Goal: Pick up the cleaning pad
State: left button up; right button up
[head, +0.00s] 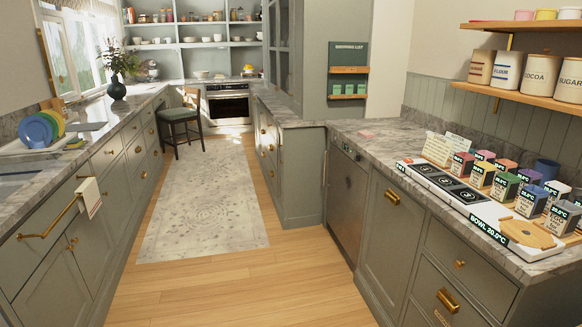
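I cannot tell for sure which thing is the cleaning pad. A small yellow-green item (76,143) lies on the left counter beside the dish rack; it is too small to make out clearly. A small flat pink item (367,133) lies on the right counter near its far end. Neither of my grippers shows in the head view.
The left counter holds a rack with colored plates (38,130) by the sink (12,180). The right counter holds a white panel with black squares (450,183), several labelled colored cups (504,187) and a wooden board (527,234). A stool (180,115) stands beyond the rug (203,205). The middle aisle is clear.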

aim_at(365, 135)
jog(key=i+u, duration=0.2)
jog(key=i, duration=1.5)
jog(key=i+l+z, duration=0.1)
jog(key=i+z, duration=0.35)
jog(key=i, duration=0.4)
jog(key=i+j+z, duration=0.25)
jog(key=i+z, duration=0.2)
jog(key=i, duration=0.4)
